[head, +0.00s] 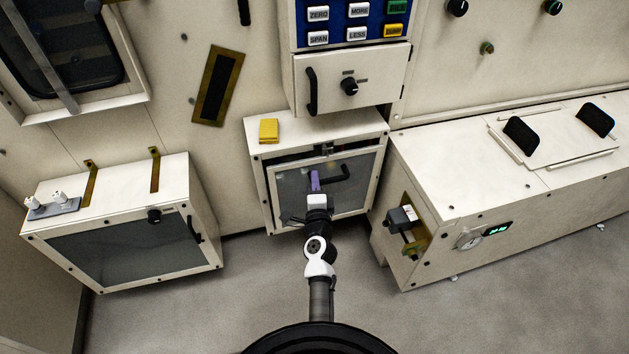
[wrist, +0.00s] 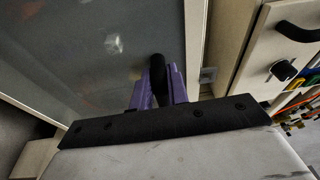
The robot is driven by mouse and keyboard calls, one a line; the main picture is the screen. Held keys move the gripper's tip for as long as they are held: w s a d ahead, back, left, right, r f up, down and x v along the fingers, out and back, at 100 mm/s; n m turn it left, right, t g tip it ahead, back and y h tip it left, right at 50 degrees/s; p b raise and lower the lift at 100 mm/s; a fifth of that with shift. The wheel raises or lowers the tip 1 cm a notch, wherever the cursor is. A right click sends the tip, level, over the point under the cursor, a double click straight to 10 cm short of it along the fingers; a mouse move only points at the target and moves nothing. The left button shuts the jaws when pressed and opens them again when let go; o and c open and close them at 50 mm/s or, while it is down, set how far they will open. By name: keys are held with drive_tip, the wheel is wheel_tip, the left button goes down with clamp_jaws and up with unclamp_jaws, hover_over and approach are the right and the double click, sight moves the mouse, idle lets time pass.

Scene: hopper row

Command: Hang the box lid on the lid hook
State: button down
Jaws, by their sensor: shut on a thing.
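The box lid (head: 288,187), a grey see-through panel in a cream frame, is at the front of the middle cream box (head: 350,126). A dark gap shows along the box front above its top edge. My gripper (head: 316,182) has purple fingers shut on the lid's black bar handle. In the wrist view my gripper (wrist: 158,90) has a finger on each side of the handle, with the lid (wrist: 85,55) filling the upper left. Brass hooks (head: 155,168) stand on the left cream box; I cannot tell for certain which hook is the lid hook.
A yellow block (head: 269,130) lies on the middle box. The left box (head: 125,178) and a long right cabinet (head: 490,190) flank it. A brass bracket with a grey block (head: 403,218) projects from the cabinet's near end. A drawer (head: 350,80) overhangs behind. Floor in front is clear.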

drive_tip(key=shift+s+d+r, duration=0.1)
drive_tip(key=shift+s+d, duration=0.05)
drive_tip(key=shift+s, duration=0.3)
drive_tip(key=shift+s+d+r, duration=0.1)
drive_tip(key=shift+s+d, duration=0.05)
drive_tip(key=shift+s, duration=0.25)
drive_tip(key=shift+f, duration=0.1)
drive_tip(key=shift+s+d+b, duration=0.3)
drive_tip(key=shift+s, duration=0.65)
drive_tip(key=shift+s, duration=0.1)
idle(0.8)
